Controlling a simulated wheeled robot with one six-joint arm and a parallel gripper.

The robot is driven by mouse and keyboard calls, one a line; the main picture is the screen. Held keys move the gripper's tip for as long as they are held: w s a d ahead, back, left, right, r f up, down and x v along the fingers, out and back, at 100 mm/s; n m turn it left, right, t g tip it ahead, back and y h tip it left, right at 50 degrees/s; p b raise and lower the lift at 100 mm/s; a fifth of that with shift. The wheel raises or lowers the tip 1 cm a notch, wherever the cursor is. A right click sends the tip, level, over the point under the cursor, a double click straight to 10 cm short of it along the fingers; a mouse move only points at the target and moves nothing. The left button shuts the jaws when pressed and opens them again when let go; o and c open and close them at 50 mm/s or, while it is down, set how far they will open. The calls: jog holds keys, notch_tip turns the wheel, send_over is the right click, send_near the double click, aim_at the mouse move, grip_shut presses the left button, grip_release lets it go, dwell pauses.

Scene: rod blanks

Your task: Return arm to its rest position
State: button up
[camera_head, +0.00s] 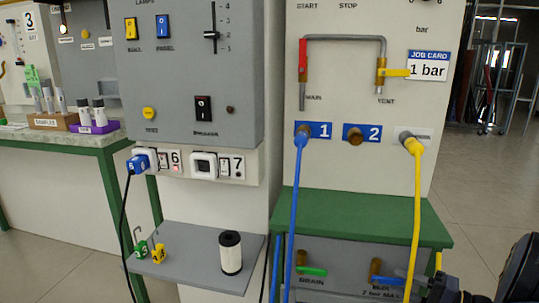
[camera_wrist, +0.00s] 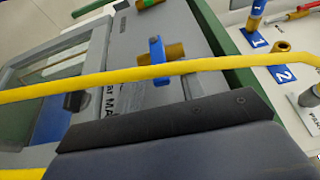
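In the wrist view, a dark part of my gripper (camera_wrist: 165,122) spans the lower picture; its fingertips cannot be made out. Dark parts of my arm (camera_head: 522,270) show at the lower right edge of the head view, beside the green-topped bench (camera_head: 350,220). A yellow hose (camera_head: 416,215) hangs from the right-hand port on the panel. The yellow hose (camera_wrist: 180,73) also crosses the wrist view in front of the blue-handled valve (camera_wrist: 158,60). I cannot tell whether it touches my gripper. Nothing is visibly held.
A blue hose (camera_head: 294,210) runs down from port 1; port 2 (camera_head: 356,138) has no hose. Drain (camera_head: 310,270) and blue (camera_head: 376,270) valves stick out below the bench top. A shelf (camera_head: 190,270) at left holds a white cylinder (camera_head: 230,252) and tags. Open floor (camera_head: 480,185) lies at right.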

jog(key=shift+w+a, duration=0.35)
jog(key=shift+a, duration=0.15)
jog(key=shift+r, duration=0.15)
jog(key=shift+h, duration=0.3)
